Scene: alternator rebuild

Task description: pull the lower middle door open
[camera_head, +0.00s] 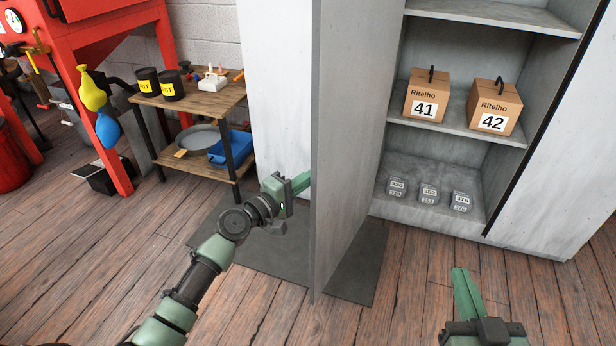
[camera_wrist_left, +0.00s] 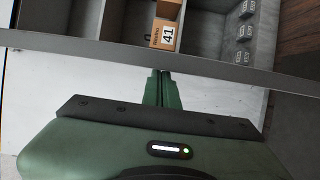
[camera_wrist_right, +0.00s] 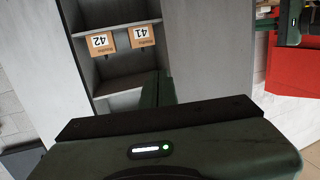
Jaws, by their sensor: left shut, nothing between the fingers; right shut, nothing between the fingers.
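The grey door (camera_head: 342,140) stands swung wide open, its free edge toward me. It also shows as a strip across the left wrist view (camera_wrist_left: 60,44). My left gripper (camera_head: 301,183) is shut and empty on the left, outer side of the door. Its fingertips (camera_wrist_left: 162,76) are close against the door; I cannot tell whether they touch, and the door hides part of them. My right gripper (camera_head: 463,282) is shut and empty, low in front of the open cabinet and apart from it. It points toward the shelves in the right wrist view (camera_wrist_right: 157,84).
The open cabinet holds boxes 41 (camera_head: 424,94) and 42 (camera_head: 494,106), with several small grey blocks (camera_head: 428,194) below. A wooden shelf unit (camera_head: 210,106) stands left of the cabinet. A dark mat (camera_head: 262,252) lies under the door. The floor right of the door is clear.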

